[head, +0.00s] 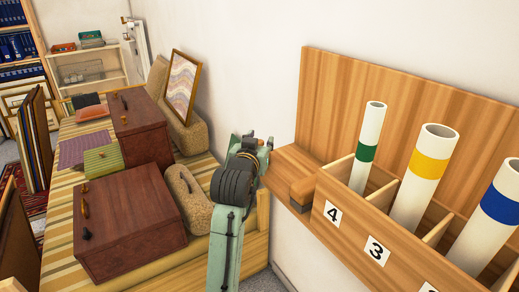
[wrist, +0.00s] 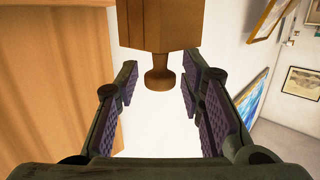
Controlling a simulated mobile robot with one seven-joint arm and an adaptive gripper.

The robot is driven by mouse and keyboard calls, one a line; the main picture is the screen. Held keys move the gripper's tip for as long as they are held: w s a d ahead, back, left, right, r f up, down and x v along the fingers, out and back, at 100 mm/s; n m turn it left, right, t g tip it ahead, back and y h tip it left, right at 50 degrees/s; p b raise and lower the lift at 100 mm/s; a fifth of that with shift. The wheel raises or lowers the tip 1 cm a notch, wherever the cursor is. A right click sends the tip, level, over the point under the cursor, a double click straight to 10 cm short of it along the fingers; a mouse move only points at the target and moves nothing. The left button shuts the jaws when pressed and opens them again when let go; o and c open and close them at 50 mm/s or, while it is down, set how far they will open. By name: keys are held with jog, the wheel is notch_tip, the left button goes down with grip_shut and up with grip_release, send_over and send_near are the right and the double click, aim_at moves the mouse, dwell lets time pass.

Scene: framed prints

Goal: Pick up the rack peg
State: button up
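In the wrist view the rack peg (wrist: 160,82), a short brown wooden knob with a flared round end, sticks out from a square wooden block. My gripper (wrist: 160,88) is open, with one purple-padded side to the left of the peg and the other to the right. Clear gaps show on both sides, and I see no contact. In the head view my gripper (head: 262,143) is at the left end of the wooden rack (head: 380,112). The peg cannot be made out there; my arm seems to hide it.
The rack holds white tubes with green (head: 368,150), yellow (head: 424,178) and blue bands beside number tags. To the left, a striped daybed (head: 60,215) bears brown cases (head: 130,220), cushions and a framed print (head: 181,86). White wall lies behind.

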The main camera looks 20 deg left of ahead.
jog(key=c, duration=0.6)
jog(key=shift+c, duration=0.2)
